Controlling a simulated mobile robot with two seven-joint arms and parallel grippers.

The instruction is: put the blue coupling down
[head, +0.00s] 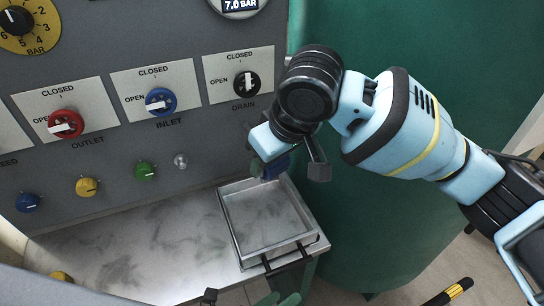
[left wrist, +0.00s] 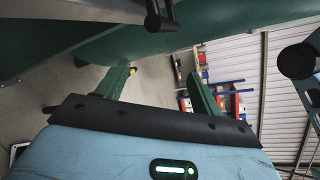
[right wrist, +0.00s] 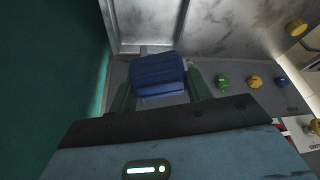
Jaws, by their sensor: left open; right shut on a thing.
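The blue coupling (right wrist: 158,74) sits between the green fingers of my right gripper (right wrist: 160,92), which is shut on it. In the head view the coupling (head: 278,166) is partly hidden behind my right wrist and appears above the back edge of the shallow metal tray (head: 243,255). I cannot tell its exact height over the tray.
The tray lies at the right end of a grey bench (head: 130,255), with bare bench top to its left. Behind stands a grey panel (head: 200,145) with red, blue and black valve knobs and small coloured knobs. A large green surface (head: 390,230) is to the right.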

